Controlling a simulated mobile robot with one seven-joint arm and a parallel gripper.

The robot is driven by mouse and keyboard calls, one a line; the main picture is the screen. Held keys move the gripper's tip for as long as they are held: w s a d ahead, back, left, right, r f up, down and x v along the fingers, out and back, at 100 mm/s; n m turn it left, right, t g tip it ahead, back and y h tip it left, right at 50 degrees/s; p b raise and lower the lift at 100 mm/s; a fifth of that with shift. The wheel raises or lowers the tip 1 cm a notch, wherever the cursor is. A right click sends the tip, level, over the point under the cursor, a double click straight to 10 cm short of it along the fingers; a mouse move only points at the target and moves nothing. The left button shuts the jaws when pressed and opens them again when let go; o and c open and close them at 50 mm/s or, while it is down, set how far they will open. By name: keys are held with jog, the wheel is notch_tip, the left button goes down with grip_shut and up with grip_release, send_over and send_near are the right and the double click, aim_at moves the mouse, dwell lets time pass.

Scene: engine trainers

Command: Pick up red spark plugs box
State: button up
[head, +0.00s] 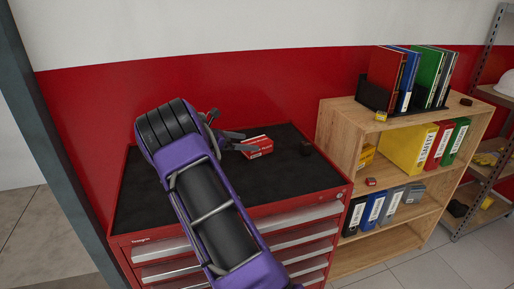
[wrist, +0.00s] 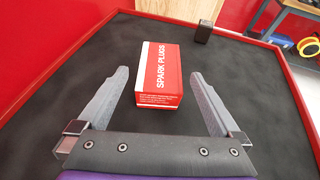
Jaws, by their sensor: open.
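The red and white spark plugs box (head: 258,147) lies on the black mat top of the red tool cabinet (head: 330,198), near its back. In the wrist view the spark plugs box (wrist: 158,73) is ahead of and between my two fingers, with its lettering visible. My gripper (head: 240,142) is just left of the box in the head view. It also shows in the wrist view (wrist: 159,84), open and empty, with its fingers apart on either side of the box's near end.
A small black block (wrist: 203,31) stands on the mat beyond the box to the right; it shows in the head view too (head: 305,148). A wooden shelf (head: 345,135) with binders stands right of the cabinet. The red wall (head: 250,95) is close behind. The mat's left side is clear.

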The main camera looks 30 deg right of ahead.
aim_at(255, 142)
jog(key=shift+x, duration=2.7)
jog(key=shift+r, duration=0.15)
jog(key=c, duration=1.5)
